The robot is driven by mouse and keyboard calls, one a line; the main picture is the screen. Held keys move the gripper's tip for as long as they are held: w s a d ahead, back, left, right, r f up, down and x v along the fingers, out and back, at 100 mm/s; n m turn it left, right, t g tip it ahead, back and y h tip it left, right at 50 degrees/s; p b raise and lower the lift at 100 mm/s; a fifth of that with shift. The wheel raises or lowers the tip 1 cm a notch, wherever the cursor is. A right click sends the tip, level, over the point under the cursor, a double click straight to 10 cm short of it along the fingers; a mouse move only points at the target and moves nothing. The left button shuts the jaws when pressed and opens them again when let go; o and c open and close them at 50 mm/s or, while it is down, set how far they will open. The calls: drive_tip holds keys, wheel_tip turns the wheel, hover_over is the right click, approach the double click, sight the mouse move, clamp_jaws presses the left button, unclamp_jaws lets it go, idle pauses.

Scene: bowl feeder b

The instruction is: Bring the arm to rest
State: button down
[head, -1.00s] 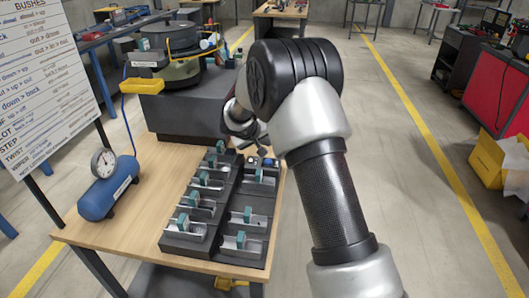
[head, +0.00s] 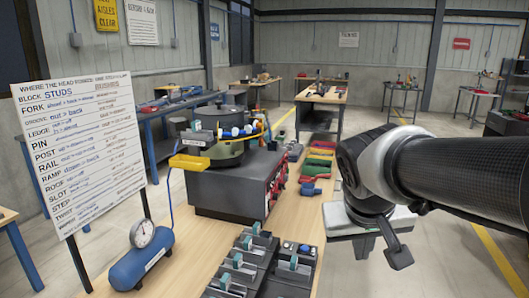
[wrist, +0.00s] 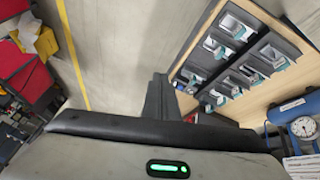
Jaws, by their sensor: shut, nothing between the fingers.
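My arm is bent in from the right edge of the head view. My gripper (head: 366,246) hangs pointing down at the right of the workbench (head: 178,262), over the open floor. In the wrist view the fingers of my gripper (wrist: 158,97) are together with nothing between them. The dark fixture tray (head: 262,268) on the bench, with several compartments and teal pieces, is cut off by the lower edge of the head view. The tray also shows in the wrist view (wrist: 240,62), apart from the fingers.
A blue air tank (head: 142,262) with a gauge and a bowl feeder (head: 228,150) on a grey cabinet stand on the bench. A lettered board (head: 82,150) is at left. Red and green bins (head: 318,165) lie behind.

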drive_tip(key=s+a+f+y, duration=0.1)
drive_tip(key=s+a+y, duration=0.25)
drive_tip(key=s, duration=0.75)
wheel_tip(320, 180, up, 15)
drive_tip(key=p, duration=1.5)
drive_tip(key=shift+w+a+r+h+p, duration=0.2)
drive_tip(key=shift+h+p, duration=0.1)
drive_tip(key=shift+h, duration=0.15)
idle(2.0)
